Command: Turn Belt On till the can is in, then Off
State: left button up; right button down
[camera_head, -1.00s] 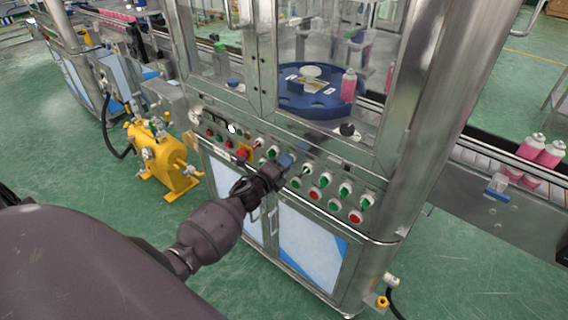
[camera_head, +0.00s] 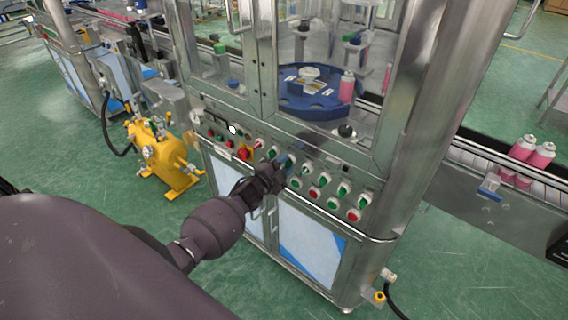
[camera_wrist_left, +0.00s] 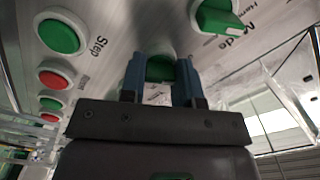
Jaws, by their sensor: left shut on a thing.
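My left gripper (camera_head: 287,161) reaches the front control panel (camera_head: 262,136) of the steel machine. In the left wrist view its two blue fingers (camera_wrist_left: 161,80) are shut on a green knob (camera_wrist_left: 160,67), one on each side. The knob's label is not readable, and the fingers largely hide it in the head view. A pink can (camera_head: 347,87) stands upright behind the machine's glass, at the right side of the blue star wheel (camera_head: 312,106). More pink cans (camera_head: 540,155) stand on the conveyor (camera_head: 482,153) at the right. My right gripper is not in view.
Several green and red controls surround the gripper, including a green button marked "Step" (camera_wrist_left: 60,36) and a green "Mode" knob (camera_wrist_left: 217,17). A yellow pump (camera_head: 165,155) stands on the floor at the left. The floor at lower right is largely clear.

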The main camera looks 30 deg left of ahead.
pick_arm(q)
jog(key=shift+n, duration=0.3)
dwell(0.4)
jog(key=o, duration=0.9)
jog(key=shift+s, duration=0.1)
jog(key=s, duration=1)
jog(key=shift+s+a, duration=0.3)
jog(key=shift+a, duration=0.1)
